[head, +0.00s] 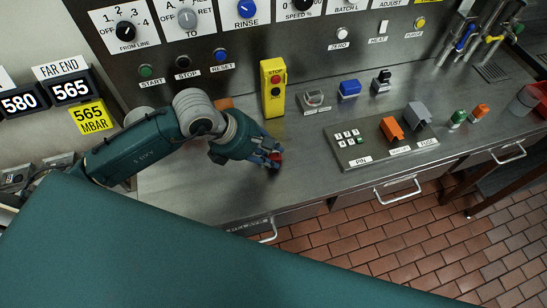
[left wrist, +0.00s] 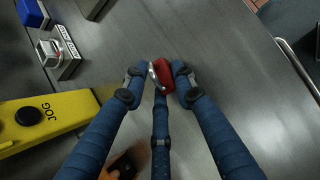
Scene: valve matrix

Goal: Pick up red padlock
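The red padlock (head: 276,158) is at the fingertips of my left gripper (head: 268,158), over the steel counter near its front edge. In the left wrist view the red padlock (left wrist: 165,75) shows its red body and silver shackle between the blue fingers of my left gripper (left wrist: 160,73). The fingertips close in on it from both sides and appear to touch it. Fingers partly cover it, and I cannot tell whether it is clear of the counter. My right gripper is not in view.
A yellow stop and jog box (head: 273,88) stands just behind the gripper. Behind and to the right are a grey-handled part (head: 313,98) and a blue block (head: 349,89). A panel with keys and orange and grey covers (head: 350,153) lies right. The counter (head: 200,195) is clear in front.

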